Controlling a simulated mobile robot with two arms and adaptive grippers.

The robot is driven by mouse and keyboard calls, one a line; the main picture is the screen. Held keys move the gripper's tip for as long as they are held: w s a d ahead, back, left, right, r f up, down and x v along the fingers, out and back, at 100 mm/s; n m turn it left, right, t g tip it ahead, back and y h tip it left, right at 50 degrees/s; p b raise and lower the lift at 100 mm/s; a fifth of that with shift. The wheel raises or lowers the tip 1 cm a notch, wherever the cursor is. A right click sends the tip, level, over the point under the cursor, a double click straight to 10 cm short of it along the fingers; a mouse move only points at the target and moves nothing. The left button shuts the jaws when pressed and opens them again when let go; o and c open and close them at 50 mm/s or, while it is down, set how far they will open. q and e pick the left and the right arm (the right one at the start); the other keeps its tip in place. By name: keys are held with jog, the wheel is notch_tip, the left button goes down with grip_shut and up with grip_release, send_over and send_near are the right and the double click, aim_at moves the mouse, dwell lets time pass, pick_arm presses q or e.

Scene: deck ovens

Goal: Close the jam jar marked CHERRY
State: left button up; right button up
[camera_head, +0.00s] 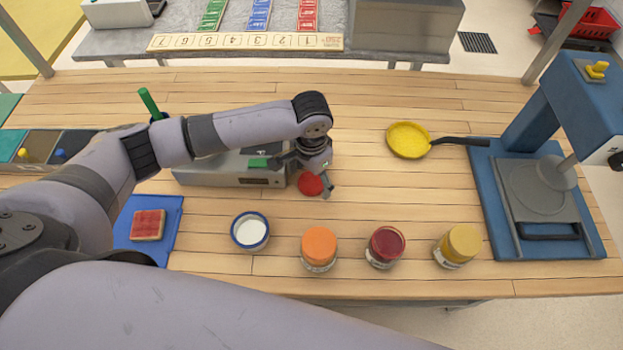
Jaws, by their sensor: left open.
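Three jars stand in a row near the table's front edge. One has an orange top (319,246), one a dark red top (386,245), one a yellow top (458,243). The dark red one looks open with jam showing, but this is too small to be sure. Their labels are too small to read, so I cannot tell which says CHERRY. A round red lid (310,185) is at my left gripper (314,180), behind the orange-topped jar. The gripper is open and points down, its fingers close to the lid. My right gripper is not in view.
A grey scale-like device (225,178) is beside the left gripper. A blue-rimmed white cup (250,231) stands left of the jars. A yellow pan (408,140) lies behind them, a blue press (550,190) at right. A blue board (128,225) is at left. Wood between pan and jars is clear.

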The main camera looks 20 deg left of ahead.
aim_at(311, 182)
pick_arm(q)
jog(key=shift+c, duration=0.5)
jog(key=c, duration=0.7)
jog(key=shift+c, duration=0.2)
jog(key=shift+r, duration=0.1)
notch_tip(311, 182, up, 20)
jog(key=b, duration=0.2)
